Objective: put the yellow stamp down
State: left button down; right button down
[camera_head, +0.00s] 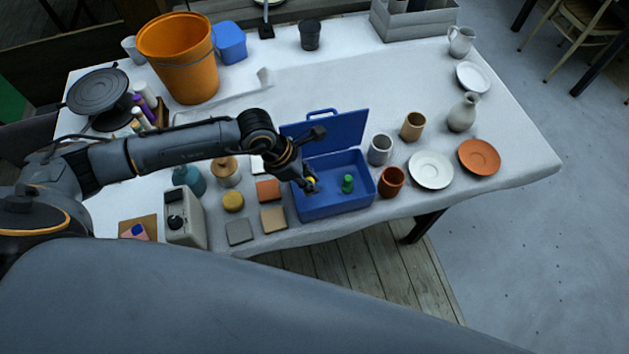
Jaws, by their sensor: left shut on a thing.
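My left gripper (309,185) is shut on the yellow stamp (312,180), of which only a small yellow part shows. The gripper and stamp are over the left part of the open blue box (340,203). Whether the stamp touches the box floor I cannot tell. A green stamp (347,184) stands upright inside the box, to the right of the gripper. The box's lid (345,129) is raised at the back. My right gripper is not in view.
A brown cup (391,183), a grey cup (380,150) and a white plate (431,169) stand right of the box. Coloured tiles (273,219) lie on its left. An orange bucket (180,62) stands at the back left. The table's front edge is close to the box.

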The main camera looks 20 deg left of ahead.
pick_arm(q)
jog(key=shift+w+d+f, duration=0.3)
jog(key=shift+w+f, duration=0.4)
jog(key=shift+f, duration=0.1)
notch_tip(320, 180, down, 3)
jog(key=shift+f+p, duration=0.15)
jog(key=shift+p, duration=0.8)
jog(key=c, duration=1.7)
grip_release()
jog(key=shift+f, duration=0.2)
jog(key=o, duration=0.5)
jog(key=shift+r, duration=0.1)
